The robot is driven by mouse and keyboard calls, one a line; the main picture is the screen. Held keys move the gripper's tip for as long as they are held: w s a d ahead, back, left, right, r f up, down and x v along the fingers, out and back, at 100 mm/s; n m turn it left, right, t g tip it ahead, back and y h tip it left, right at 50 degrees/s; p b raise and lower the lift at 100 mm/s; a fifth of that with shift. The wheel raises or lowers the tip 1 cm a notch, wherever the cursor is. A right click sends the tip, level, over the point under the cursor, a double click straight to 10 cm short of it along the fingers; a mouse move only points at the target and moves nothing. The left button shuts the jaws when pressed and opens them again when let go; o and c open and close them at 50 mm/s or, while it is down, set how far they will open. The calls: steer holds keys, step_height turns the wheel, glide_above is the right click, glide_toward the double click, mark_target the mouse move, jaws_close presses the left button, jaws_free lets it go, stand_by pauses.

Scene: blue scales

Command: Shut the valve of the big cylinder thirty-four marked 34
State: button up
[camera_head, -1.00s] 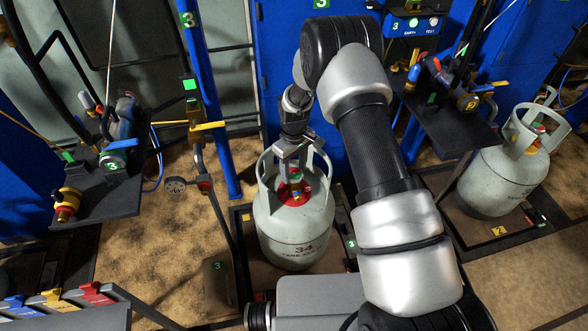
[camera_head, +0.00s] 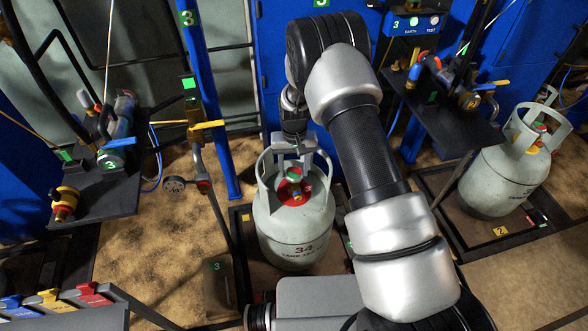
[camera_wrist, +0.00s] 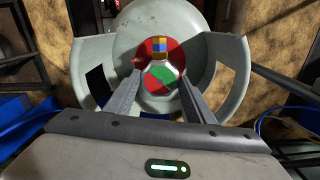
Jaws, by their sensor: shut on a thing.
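The big grey cylinder (camera_head: 293,225) marked 34 stands upright, with a round collar guard around its top. Its valve knob (camera_head: 294,175), green and red, sits inside the collar above a red disc. My gripper (camera_head: 292,168) reaches down from behind into the collar. In the wrist view my gripper (camera_wrist: 160,80) has one finger on each side of the green-and-red valve knob (camera_wrist: 160,77), shut on it. The fingers' exact contact is hard to see in the head view.
A second grey cylinder (camera_head: 502,170) stands at the right in a black tray. A dark shelf with fittings (camera_head: 105,190) is at the left, another (camera_head: 445,115) at the upper right. A blue post (camera_head: 207,95) and a yellow-handled pipe (camera_head: 207,126) stand left of the cylinder.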

steer(key=m, duration=1.1)
steer(key=m+p, duration=0.1)
steer(key=m, duration=0.2)
steer(key=shift+m, duration=0.3)
steer(key=m+p, duration=0.1)
steer(key=m, duration=1)
steer(key=shift+m+p, duration=0.35)
steer(key=shift+m, duration=0.05)
steer(key=o, duration=1)
steer(key=shift+o, duration=0.2)
